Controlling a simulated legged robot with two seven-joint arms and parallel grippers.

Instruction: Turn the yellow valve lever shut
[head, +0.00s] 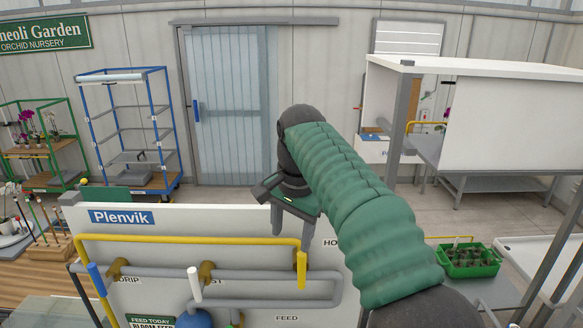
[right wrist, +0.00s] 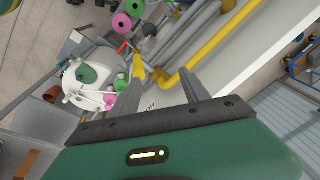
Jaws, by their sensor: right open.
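In the right wrist view the open fingers (right wrist: 162,77) hold nothing. There the yellow lever (right wrist: 138,66) shows just beyond the left finger's tip. I cannot tell whether they touch. My left gripper is not in view.
A blue lever (head: 97,280) and a white lever (head: 194,283) are on the same pipework to the left. The yellow pipe (right wrist: 205,57) runs close to the fingers in the right wrist view. A green tray of pots (head: 468,262) stands to the right.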

